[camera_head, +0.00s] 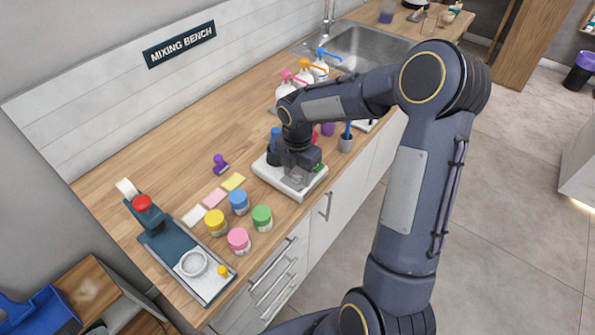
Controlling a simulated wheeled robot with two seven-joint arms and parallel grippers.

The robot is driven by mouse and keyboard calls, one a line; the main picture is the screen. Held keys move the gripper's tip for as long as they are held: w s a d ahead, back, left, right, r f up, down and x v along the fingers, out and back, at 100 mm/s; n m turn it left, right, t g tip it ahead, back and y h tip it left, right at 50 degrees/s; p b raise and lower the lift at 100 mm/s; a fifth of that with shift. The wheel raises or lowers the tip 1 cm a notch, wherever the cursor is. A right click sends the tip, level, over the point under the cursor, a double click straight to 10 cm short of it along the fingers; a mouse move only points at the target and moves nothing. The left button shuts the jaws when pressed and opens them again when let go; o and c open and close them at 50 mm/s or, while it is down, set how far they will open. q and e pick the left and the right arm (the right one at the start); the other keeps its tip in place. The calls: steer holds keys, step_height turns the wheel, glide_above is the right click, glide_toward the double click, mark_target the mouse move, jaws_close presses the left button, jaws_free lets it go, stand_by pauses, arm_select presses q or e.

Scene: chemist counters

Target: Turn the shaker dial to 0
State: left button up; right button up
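A low white device, which looks like the shaker (269,174), sits near the front edge of the wooden counter. A dark and blue object stands on its back left part. My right arm reaches in from the right, and my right gripper (295,180) points down over the device's front part. The gripper covers much of the device. I cannot make out the dial or its setting, nor whether the fingers touch anything or how far apart they are. A small green part (319,168) shows beside the gripper at the device's right edge. My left gripper is not in view.
Left of the device stand several lidded jars, including a blue one (239,201) and a green one (262,218). A dark press-like stand (160,241) with a red knob is further left. Pump bottles (319,70) and a sink (367,45) are behind. A grey cup (346,144) stands right.

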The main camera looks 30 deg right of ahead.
mark_target(298, 176)
step_height(298, 176, up, 8)
steer(key=shift+f+b, duration=0.2)
steer(key=shift+b, duration=0.25)
steer(key=shift+r, duration=0.1)
stand_by(0.3)
steer(key=shift+s+r, duration=0.1)
steer(key=s+a+r+m+t+y, duration=0.2)
steer(key=s+a+m, duration=0.1)
steer(key=s+m, duration=0.8)
steer(key=s+a+r+m+t+y, duration=0.1)
steer(key=s+a+r+m+t, duration=0.1)
steer(key=s+m, duration=0.9)
steer(key=shift+s+a+m+t+y, duration=0.4)
steer(key=shift+a+m+t, duration=0.4)
steer(key=shift+a+m, duration=0.45)
